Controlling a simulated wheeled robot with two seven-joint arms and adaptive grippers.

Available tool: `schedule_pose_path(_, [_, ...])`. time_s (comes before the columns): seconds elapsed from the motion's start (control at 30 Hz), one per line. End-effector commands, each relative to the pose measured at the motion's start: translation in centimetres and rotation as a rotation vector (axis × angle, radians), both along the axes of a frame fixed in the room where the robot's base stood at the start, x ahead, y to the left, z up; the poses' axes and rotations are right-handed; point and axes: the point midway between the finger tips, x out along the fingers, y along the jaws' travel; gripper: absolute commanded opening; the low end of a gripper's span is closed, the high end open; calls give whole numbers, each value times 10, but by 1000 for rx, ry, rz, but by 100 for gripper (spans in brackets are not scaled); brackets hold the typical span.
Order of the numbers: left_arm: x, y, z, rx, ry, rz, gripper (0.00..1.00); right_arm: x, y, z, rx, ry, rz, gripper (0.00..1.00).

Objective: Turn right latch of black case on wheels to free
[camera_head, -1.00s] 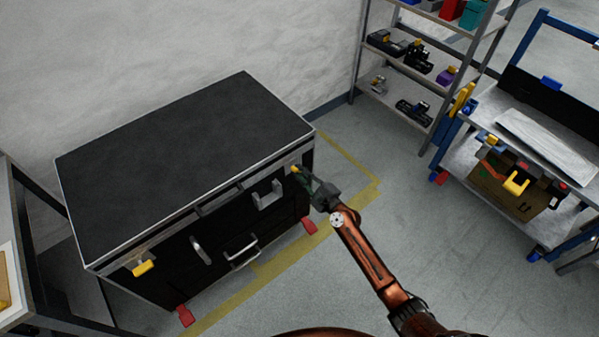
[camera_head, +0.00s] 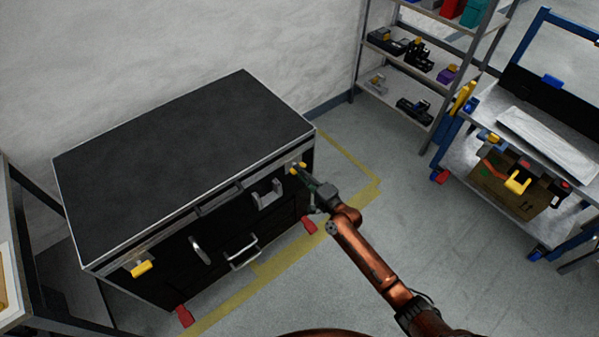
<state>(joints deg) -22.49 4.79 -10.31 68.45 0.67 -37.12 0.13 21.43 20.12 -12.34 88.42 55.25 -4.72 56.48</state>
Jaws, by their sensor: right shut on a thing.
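The black case (camera_head: 185,150) with a flat dark lid and metal edges stands on the floor at the left. Its right latch (camera_head: 299,167) is yellow and sits high on the front face, near the right corner. My right gripper (camera_head: 303,173) is shut on this latch, and its fingers hide part of it. The left latch (camera_head: 141,268), also yellow, is at the front's left end with nothing touching it. Metal handles (camera_head: 243,252) are on the front between the latches. My left gripper is not in view.
Red wheel parts (camera_head: 185,316) stick out at the case's base. A shelf rack (camera_head: 420,85) stands behind at the right, and a blue-framed cart (camera_head: 530,150) is at the far right. A table (camera_head: 18,290) is close to the case's left end. The floor (camera_head: 300,290) in front is open.

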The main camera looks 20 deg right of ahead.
Motion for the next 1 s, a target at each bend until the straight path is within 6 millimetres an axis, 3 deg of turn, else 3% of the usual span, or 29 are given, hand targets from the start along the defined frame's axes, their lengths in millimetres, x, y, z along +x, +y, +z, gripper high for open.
schedule_pose_path(0.5, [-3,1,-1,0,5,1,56,-1,0,-2,-18,-2,0,0])
schedule_pose_path(0.53, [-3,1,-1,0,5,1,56,-1,0,-2,-18,-2,0,13])
schedule_pose_path(0.73, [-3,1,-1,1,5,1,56,0,0,-1,-17,-4,0,27])
schedule_pose_path(1.0, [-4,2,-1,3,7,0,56,0,0,-1,-15,-5,0,29])
